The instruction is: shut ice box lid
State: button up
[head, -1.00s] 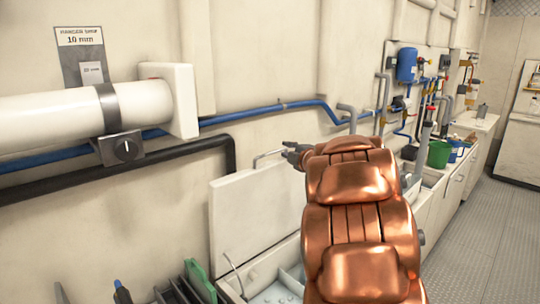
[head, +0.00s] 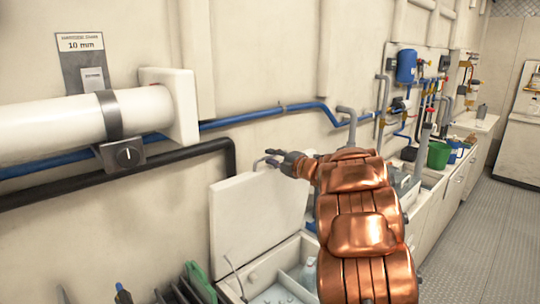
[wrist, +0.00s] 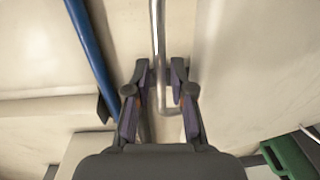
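The ice box lid (head: 258,222) is a white panel standing upright, open, at the back of the ice box (head: 262,272). A bent metal bar handle (head: 262,161) shows at the lid's top edge. My gripper (head: 275,161) is at this top edge, beside the handle. In the wrist view my gripper (wrist: 159,70) is open, with the metal bar (wrist: 157,35) running between its fingers. Narrow gaps seem to show beside the bar, so no grip is visible. My copper-coloured arm hides the right part of the box and some of the lid's right edge.
A blue pipe (head: 262,112) and a black pipe (head: 190,153) run along the wall behind the lid. Green and dark upright items (head: 195,280) stand left of the box. A green bucket (head: 439,154) is farther right. The grey floor (head: 485,225) at right is clear.

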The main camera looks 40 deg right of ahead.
jog(key=shift+w+a, duration=0.1)
jog(key=shift+w, duration=0.55)
grip_shut()
jog(key=shift+f, duration=0.1)
